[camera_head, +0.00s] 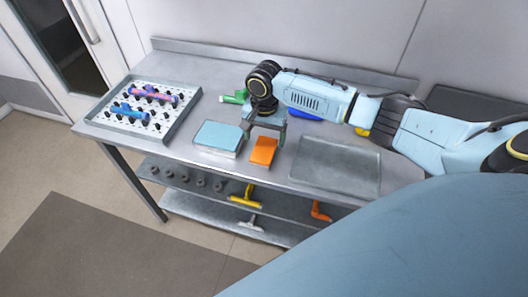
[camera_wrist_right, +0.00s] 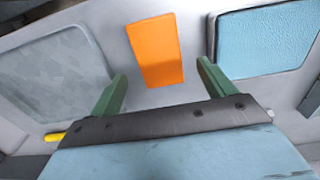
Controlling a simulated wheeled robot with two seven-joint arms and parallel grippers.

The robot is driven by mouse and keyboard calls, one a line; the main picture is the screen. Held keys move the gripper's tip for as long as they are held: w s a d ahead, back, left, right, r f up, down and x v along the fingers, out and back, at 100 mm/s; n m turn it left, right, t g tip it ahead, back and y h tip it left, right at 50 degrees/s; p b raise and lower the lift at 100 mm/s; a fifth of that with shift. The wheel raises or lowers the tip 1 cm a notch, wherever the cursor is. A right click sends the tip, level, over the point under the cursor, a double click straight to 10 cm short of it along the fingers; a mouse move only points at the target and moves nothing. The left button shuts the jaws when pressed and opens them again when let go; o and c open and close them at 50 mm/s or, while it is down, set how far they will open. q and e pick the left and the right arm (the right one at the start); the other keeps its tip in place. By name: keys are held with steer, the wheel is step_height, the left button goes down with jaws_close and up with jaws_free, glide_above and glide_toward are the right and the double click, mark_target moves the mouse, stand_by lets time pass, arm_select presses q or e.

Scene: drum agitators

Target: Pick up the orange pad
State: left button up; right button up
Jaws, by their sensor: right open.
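The orange pad (camera_head: 263,151) lies flat on the metal table, between a light blue pad and a grey tray. My right gripper (camera_head: 267,133) is open and empty, just behind and above the orange pad in the head view. My left gripper is not in view.
The light blue pad (camera_head: 218,137) lies left of the orange pad. The grey tray (camera_head: 335,164) lies right. A pegged rack (camera_head: 141,112) stands at the left end. Green (camera_head: 235,97) and blue (camera_head: 304,115) items lie behind. Tools rest on the shelf (camera_head: 225,191) below.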

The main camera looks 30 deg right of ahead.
mark_target(264, 149)
steer(key=f, duration=0.5)
steer(key=shift+s+a, duration=0.2)
steer(key=shift+s, duration=0.05)
steer(key=shift+c, duration=0.4)
steer(key=c, duration=1)
